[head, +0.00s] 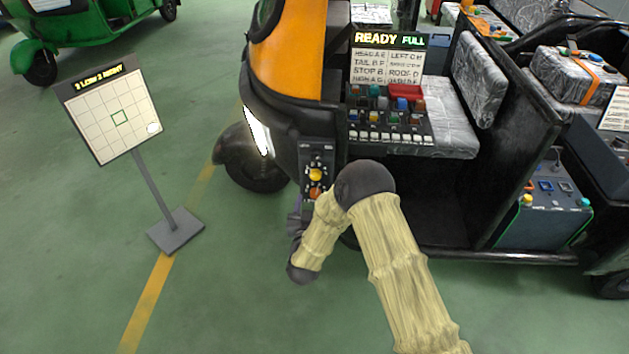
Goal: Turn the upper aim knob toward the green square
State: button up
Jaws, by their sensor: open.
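A dark control panel (317,158) is on the front of the black and orange rickshaw (285,55). A yellow knob (315,174) sits on it, above an orange knob (315,193). The grid board (100,93) at left carries a green square outline (120,118) near its middle. A white light spot (153,128) lies on the grid, right of and below the square. The board's sign reads LOW and RIGHT, with digits hard to read. My gripper (296,222) is just below the knobs, mostly hidden by my forearm; its fingertips and any contact are unclear.
The lit headlamp (257,130) and front wheel (255,160) are left of the panel. A switch console (388,123) and a READY FULL display (388,40) are right of it. A blue-grey box (545,213) stands at right. Green floor is free between board and rickshaw.

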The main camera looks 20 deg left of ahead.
aim_at(315, 176)
jog(key=x, duration=0.8)
jog(key=shift+w, duration=0.3)
jog(key=c, duration=1)
